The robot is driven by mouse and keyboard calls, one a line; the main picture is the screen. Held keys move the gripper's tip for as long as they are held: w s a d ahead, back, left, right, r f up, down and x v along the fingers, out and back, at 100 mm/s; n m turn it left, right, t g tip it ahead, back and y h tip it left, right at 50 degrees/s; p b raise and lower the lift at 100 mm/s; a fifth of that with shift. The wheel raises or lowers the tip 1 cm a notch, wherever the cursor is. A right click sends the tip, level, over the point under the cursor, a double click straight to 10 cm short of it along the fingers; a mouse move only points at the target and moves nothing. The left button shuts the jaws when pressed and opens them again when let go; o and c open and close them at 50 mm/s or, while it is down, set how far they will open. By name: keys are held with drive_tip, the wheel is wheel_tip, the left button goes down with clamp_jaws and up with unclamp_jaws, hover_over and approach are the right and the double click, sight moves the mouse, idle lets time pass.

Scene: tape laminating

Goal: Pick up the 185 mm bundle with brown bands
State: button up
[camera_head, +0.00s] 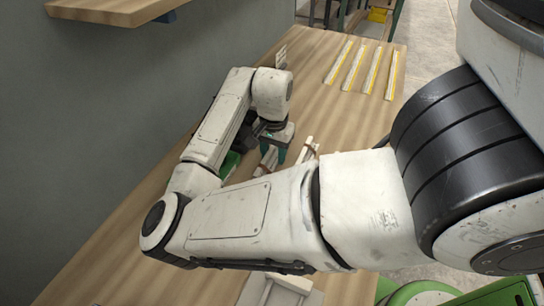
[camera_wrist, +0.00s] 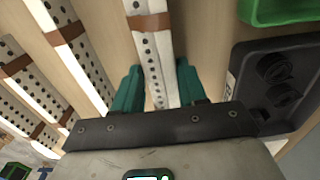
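In the wrist view, my gripper (camera_wrist: 158,85) has its two teal fingers apart, one on each side of a white perforated bundle (camera_wrist: 155,55) with a brown band near its top. The bundle runs between the fingers towards my palm; narrow gaps seem to show beside it. Another banded bundle (camera_wrist: 78,50) lies to the left, with a further one (camera_wrist: 25,68) beyond it. In the head view, my gripper (camera_head: 276,152) is low over the table beside pale bundles (camera_head: 308,151), partly hidden by my arm. Lengths cannot be read.
A black case with round knobs (camera_wrist: 280,75) stands close to the right of my gripper in the wrist view, with a green container (camera_wrist: 280,10) above it. Several yellow-striped strips (camera_head: 360,68) lie at the table's (camera_head: 330,110) far end. A wall borders the table's left.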

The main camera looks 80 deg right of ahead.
drive_tip(key=c, duration=0.7)
drive_tip(key=shift+r, duration=0.1)
